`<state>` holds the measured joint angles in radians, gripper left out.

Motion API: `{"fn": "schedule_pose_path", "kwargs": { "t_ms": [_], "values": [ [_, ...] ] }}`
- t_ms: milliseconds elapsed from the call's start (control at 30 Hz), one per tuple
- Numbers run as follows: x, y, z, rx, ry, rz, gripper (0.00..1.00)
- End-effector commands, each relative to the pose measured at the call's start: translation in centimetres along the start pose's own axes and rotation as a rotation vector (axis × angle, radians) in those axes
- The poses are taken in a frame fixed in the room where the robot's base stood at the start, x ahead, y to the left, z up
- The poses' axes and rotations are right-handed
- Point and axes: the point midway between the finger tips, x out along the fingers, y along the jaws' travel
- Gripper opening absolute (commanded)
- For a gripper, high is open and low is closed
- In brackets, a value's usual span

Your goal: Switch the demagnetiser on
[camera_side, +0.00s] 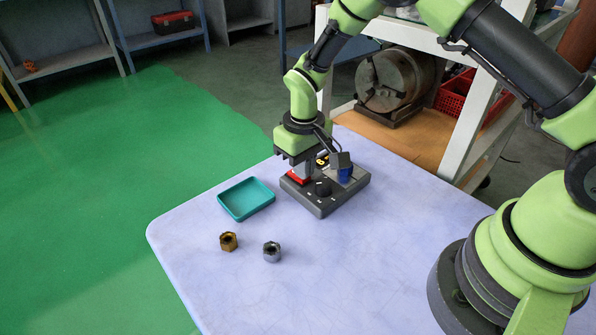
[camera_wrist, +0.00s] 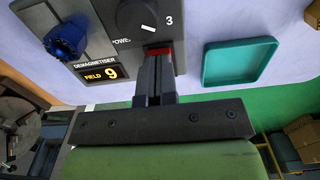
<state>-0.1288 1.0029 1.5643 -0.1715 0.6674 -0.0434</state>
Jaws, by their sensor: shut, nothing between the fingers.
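The demagnetiser (camera_side: 316,206) is a dark grey box on the table, with a black knob (camera_side: 323,188), a blue part (camera_side: 345,174) and a red part (camera_side: 298,178) on top. In the wrist view its display (camera_wrist: 100,73) reads "DEMAGNETISER FIELD 9" with yellow figures. The black knob (camera_wrist: 140,18) has a white pointer line, with a "3" beside it. My gripper (camera_wrist: 157,56) is shut and empty, its fingertips at the red part (camera_wrist: 160,47), which they partly hide. I cannot tell whether they touch it. In the side view my gripper (camera_side: 300,170) points down over the box.
A teal tray (camera_side: 246,210) stands left of the box and looks empty. A brass nut (camera_side: 228,241) and a steel nut (camera_side: 271,251) lie in front of it. The table's front area is clear. A white-framed cart with a chuck (camera_side: 398,80) stands behind.

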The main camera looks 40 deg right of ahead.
Motion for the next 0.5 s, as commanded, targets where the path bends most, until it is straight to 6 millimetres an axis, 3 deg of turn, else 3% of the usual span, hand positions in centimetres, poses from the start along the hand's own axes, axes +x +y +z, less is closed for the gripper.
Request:
{"fn": "schedule_pose_path", "kwargs": {
  "t_ms": [500],
  "values": [
    [0.22,0.0,-0.05,0.0,0.002,0.0,0.0]
  ]
}}
